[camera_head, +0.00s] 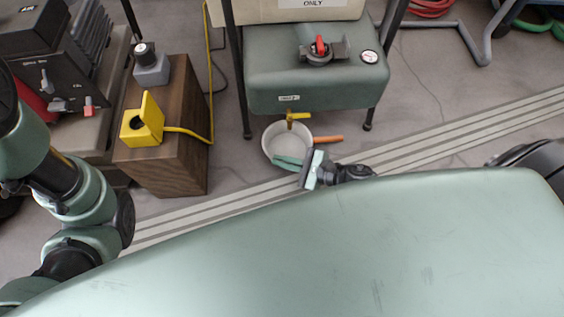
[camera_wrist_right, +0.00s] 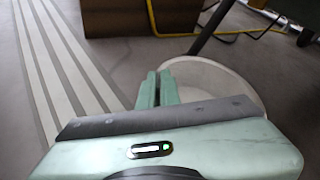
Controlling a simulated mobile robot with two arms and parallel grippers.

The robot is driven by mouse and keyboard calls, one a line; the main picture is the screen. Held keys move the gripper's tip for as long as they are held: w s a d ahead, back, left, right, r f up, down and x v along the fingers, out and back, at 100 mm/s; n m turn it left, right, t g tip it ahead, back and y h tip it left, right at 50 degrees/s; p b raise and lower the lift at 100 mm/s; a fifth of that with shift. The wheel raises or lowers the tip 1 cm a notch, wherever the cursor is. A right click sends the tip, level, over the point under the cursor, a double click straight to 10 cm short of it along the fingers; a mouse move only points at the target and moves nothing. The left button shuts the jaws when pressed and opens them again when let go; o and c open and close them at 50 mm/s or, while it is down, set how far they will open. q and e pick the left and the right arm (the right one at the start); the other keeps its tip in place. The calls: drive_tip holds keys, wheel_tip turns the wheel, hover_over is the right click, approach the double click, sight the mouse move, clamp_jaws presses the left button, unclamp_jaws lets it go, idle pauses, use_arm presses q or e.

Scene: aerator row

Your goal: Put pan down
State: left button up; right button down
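The pan (camera_head: 285,142) is a pale round vessel with an orange handle (camera_head: 328,139) pointing right, below the yellow tap of the green tank. My right gripper (camera_head: 287,162) reaches over the pan's near edge. In the right wrist view its fingers (camera_wrist_right: 158,88) are close together at the rim of the pan (camera_wrist_right: 222,78) and look shut on its wall. The pan looks level; I cannot tell whether its base touches the floor. My body hides part of the wrist. My left arm shows at the left, but its gripper is out of view.
The green tank (camera_head: 310,75) with its yellow tap (camera_head: 295,116) stands on dark legs behind the pan. A wooden box (camera_head: 180,150) with a yellow part (camera_head: 145,122) and a cable stands left. The striped floor strip (camera_head: 470,122) is clear to the right.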

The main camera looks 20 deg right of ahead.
drive_tip(key=c, duration=1.6)
unclamp_jaws()
drive_tip(key=shift+r, duration=0.1)
